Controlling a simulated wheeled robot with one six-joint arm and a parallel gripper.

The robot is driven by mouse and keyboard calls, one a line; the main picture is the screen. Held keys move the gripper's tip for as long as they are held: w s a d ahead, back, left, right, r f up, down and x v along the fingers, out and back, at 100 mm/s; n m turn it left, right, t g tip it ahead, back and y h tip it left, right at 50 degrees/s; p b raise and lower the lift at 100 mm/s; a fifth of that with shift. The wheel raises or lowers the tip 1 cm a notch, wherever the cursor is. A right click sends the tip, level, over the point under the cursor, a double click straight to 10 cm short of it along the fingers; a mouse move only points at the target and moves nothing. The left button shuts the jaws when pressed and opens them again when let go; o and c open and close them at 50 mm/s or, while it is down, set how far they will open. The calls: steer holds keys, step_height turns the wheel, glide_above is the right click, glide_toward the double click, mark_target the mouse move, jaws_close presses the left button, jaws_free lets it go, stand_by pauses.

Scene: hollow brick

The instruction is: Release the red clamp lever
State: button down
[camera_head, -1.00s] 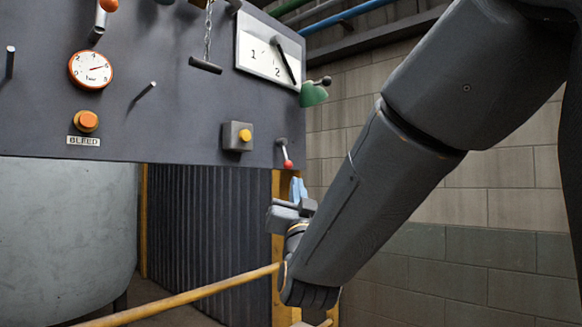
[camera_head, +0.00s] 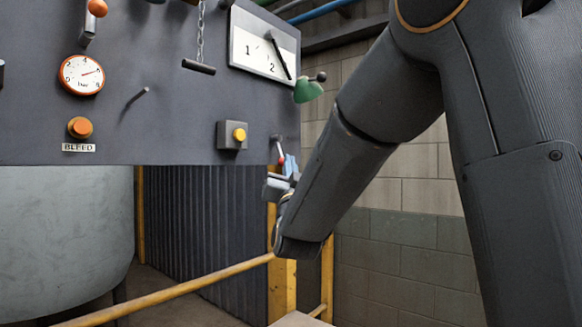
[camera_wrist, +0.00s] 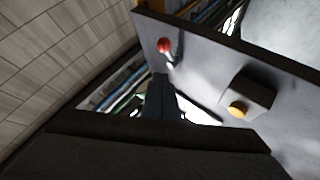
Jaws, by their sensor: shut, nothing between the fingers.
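The red clamp lever (camera_head: 279,150) is a small lever with a red ball on its end, at the lower right corner of the dark panel. Its ball hangs downward in the head view. It also shows in the wrist view (camera_wrist: 164,46), beyond the fingertips. I cannot tell whether the fingers touch the lever.
A grey box with a yellow button (camera_head: 239,135) sits left of the lever, and a green lamp-like shade (camera_head: 307,90) above right. A yellow rail (camera_head: 165,304) runs below. A block wall (camera_head: 400,240) stands behind my arm.

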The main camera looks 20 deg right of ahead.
mark_target(280, 151)
steer(key=shift+w+f+p, duration=0.15)
steer(key=shift+w+p, duration=0.85)
steer(key=shift+w, duration=1.3)
steer(key=shift+f+b, duration=0.15)
steer(key=shift+b, duration=0.4)
